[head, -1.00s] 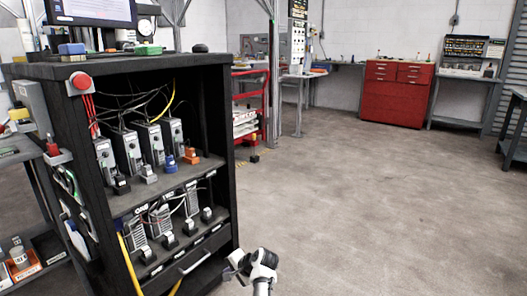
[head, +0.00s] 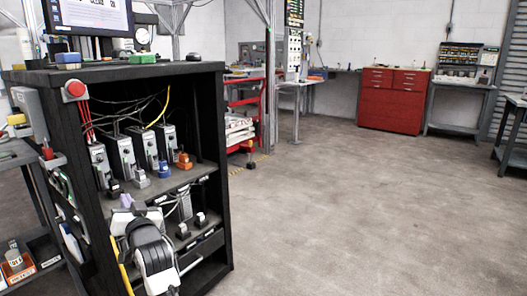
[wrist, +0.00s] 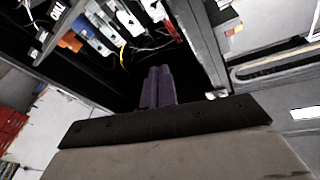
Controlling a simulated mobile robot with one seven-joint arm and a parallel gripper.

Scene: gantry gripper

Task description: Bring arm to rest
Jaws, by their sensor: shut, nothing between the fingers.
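My arm (head: 155,260) stands in front of the lower part of the black cabinet (head: 225,150) in the head view and hides part of its lower shelf. My gripper (wrist: 157,72) shows in the wrist view as two dark purple fingers side by side, touching and with nothing between them. They point toward the cabinet's open, dark inside. I cannot tell the exact gap between the fingertips and the cabinet.
Grey power modules (head: 150,150) with cables stand on the cabinet's upper shelf. A red button (head: 74,90) sits on its front left post. A red tool chest (head: 393,100) stands at the back wall. The concrete floor (head: 350,220) to the right is clear.

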